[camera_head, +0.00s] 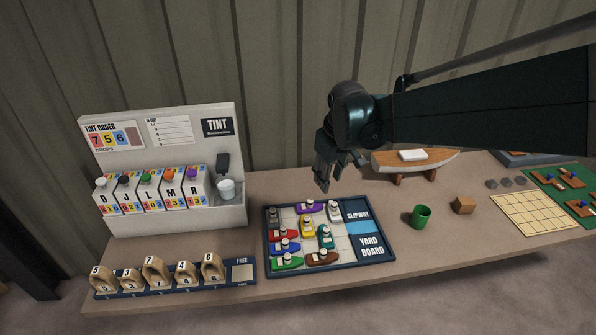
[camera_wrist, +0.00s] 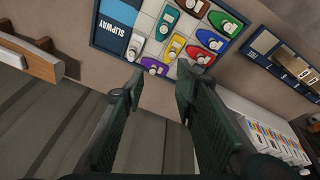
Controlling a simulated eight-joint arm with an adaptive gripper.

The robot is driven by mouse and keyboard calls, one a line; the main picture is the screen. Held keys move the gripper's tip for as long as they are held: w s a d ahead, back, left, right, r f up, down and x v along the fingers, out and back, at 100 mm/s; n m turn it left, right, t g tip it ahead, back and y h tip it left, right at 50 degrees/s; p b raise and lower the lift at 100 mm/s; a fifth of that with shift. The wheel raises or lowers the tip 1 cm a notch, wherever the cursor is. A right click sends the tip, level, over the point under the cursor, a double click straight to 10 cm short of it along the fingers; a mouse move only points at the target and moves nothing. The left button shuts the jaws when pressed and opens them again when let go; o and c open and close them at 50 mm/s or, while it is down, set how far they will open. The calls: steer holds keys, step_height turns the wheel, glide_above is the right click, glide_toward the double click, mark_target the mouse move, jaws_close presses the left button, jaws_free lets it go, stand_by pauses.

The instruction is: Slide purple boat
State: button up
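The purple boat (camera_head: 311,207) lies across the top row of the yard board (camera_head: 374,268), near the board's back edge. A white boat (camera_head: 334,212) is just to its right, and the blue slipway panel (camera_head: 357,214) is beyond that. In the wrist view the purple boat (camera_wrist: 153,66) is at the board's near edge, ahead of the gap between my fingers. My gripper (camera_head: 338,186) is above and behind the board, apart from the boats. In the wrist view its fingers (camera_wrist: 158,90) are spread with nothing between them.
Other boats, such as the yellow one (camera_head: 307,227) and a teal one (camera_head: 325,237), crowd the board. A green cup (camera_head: 420,216) and wooden block (camera_head: 463,205) stand right. The tint stand (camera_head: 167,222) is left.

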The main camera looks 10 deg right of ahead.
steer(key=w+a+f+n+g, duration=0.1)
steer(key=w+f+n+g, duration=0.1)
steer(key=w+f, duration=0.75)
steer(key=n+g+p, duration=0.1)
steer(key=n, duration=0.1)
glide_above(310, 200)
steer(key=f, duration=0.9)
steer(key=shift+s, duration=0.25)
steer(key=shift+w+f, duration=0.1)
steer(key=shift+f, duration=0.15)
steer(key=shift+f+b, duration=0.35)
steer(key=shift+f, duration=3.55)
jaws_close()
